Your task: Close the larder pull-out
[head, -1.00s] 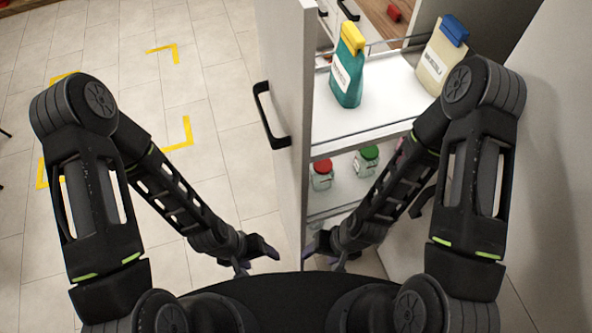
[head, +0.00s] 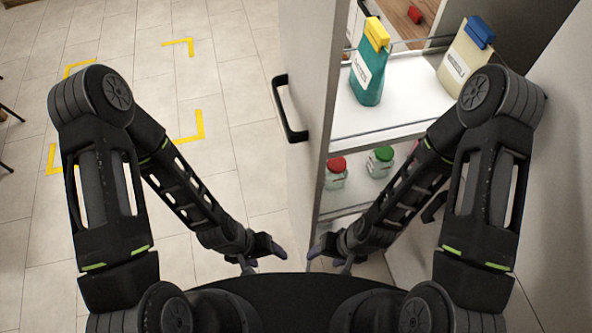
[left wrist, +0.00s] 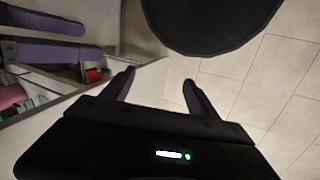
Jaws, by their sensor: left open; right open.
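The larder pull-out stands pulled out in the head view, with a tall pale front panel (head: 308,100) and a black bar handle (head: 290,110) on its left face. Its white upper shelf (head: 395,112) holds a teal bag with a yellow top (head: 369,68) and a cream bag with a blue top (head: 465,55). Jars with red (head: 337,170) and green (head: 380,160) lids stand on the shelf below. My left gripper (head: 262,262) is open and empty, low and left of the panel, apart from the handle. My right gripper (head: 325,262) is open, low beside the pull-out's near side.
Tiled floor (head: 235,100) is clear to the left, with yellow corner marks (head: 188,128). A grey tall surface (head: 560,180) rises close on the right. A wooden worktop (head: 400,18) with a red item (head: 415,14) lies behind the pull-out.

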